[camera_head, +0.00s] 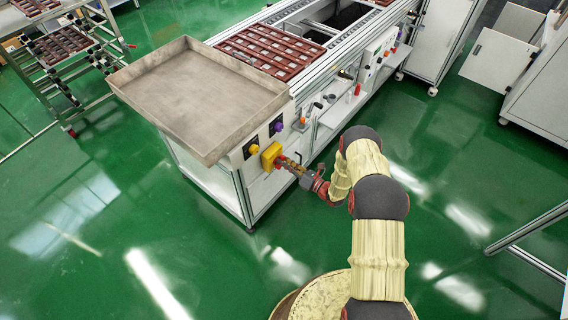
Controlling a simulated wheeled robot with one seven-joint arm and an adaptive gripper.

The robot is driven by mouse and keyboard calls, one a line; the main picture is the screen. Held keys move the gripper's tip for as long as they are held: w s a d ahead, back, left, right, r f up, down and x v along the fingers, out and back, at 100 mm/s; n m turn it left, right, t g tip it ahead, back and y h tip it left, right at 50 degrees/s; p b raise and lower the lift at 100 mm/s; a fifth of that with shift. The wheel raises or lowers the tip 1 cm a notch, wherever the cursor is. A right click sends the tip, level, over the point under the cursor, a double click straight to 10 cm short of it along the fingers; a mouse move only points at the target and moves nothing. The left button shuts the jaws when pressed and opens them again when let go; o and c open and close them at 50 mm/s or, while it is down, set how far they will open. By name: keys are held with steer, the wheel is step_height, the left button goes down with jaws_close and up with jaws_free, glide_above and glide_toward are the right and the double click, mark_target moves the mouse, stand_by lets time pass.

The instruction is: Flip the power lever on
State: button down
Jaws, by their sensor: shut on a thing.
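A yellow switch box (270,156) is fixed to the side panel of the conveyor machine, below the front corner of the metal tray. A red power lever (281,161) shows at the right of the box. My gripper (288,165) reaches in from the right and is shut on the lever. The gripper's fingers cover part of the lever, so its exact angle is hard to tell.
The conveyor (235,187) carries a wide grey tray (185,90) above the switch panel. Dark red pot trays (270,52) lie behind it. A wheeled rack (68,72) stands at left, white cabinets (497,60) at right. The green floor is clear in front.

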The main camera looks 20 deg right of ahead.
steer(key=c, duration=1.8)
jaws_free()
steer(key=v, duration=1.2)
